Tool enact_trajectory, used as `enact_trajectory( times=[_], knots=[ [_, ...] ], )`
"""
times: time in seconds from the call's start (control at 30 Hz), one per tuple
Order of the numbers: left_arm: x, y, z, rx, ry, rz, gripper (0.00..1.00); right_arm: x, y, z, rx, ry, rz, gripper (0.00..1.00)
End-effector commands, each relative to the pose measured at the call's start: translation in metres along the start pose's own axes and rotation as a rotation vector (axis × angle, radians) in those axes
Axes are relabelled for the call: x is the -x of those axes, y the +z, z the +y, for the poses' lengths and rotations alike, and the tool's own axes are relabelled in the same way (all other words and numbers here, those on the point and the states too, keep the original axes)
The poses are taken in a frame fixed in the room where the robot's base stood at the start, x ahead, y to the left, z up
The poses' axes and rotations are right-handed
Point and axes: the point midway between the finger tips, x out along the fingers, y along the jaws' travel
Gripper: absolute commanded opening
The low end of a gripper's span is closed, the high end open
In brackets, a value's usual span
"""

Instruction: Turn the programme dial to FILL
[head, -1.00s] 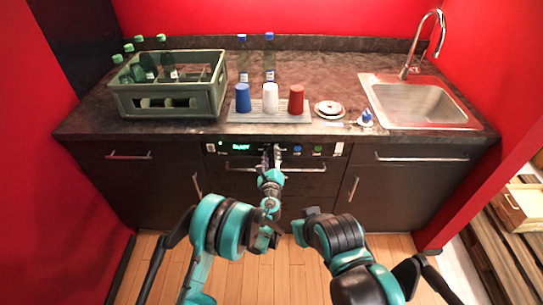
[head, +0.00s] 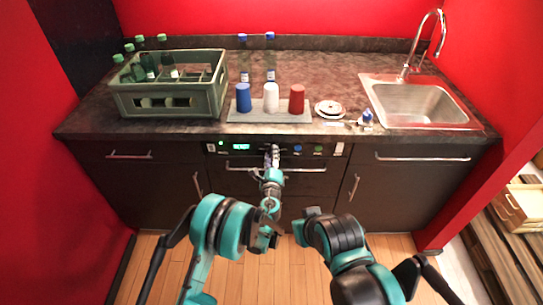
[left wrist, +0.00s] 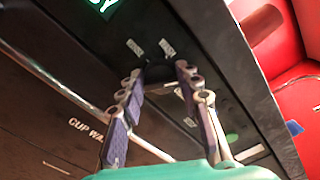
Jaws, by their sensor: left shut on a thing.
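The dark control panel (head: 222,149) runs across the front of the counter, with a lit green display (head: 240,146) whose text I cannot read. My left gripper (head: 271,150) reaches up to the panel, just right of the display. It is shut on the programme dial, which its fingers mostly hide. In the left wrist view, the two purple-grey fingers (left wrist: 158,75) stand on either side of the dial, with a gap between them. Small white labels sit on the panel just past the fingertips, too small to read.
A long handle (head: 300,170) lies below the panel. Blue (head: 297,149) and green (head: 318,149) buttons sit right of my gripper. Above, the counter holds a green bottle crate (head: 165,105), a grey tray (head: 253,117) with three cups, and a sink (head: 420,103).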

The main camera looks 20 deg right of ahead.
Motion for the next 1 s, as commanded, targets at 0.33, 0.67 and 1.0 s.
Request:
enact_trajectory(
  times=[0.33, 0.67, 1.0],
  knots=[
    [0.000, 0.001, 0.000, -0.001, 0.001, -0.001, 0.55, 0.000, 0.000, 0.000, 0.000, 0.000, 0.000, 0.00],
    [0.012, 0.000, 0.000, -0.001, 0.000, 0.000, 0.55, 0.000, 0.000, 0.000, 0.000, 0.000, 0.000, 0.00],
    [0.066, 0.000, 0.000, -0.001, 0.000, 0.000, 0.55, 0.000, 0.000, 0.000, 0.000, 0.000, 0.000, 0.00]
  ],
)
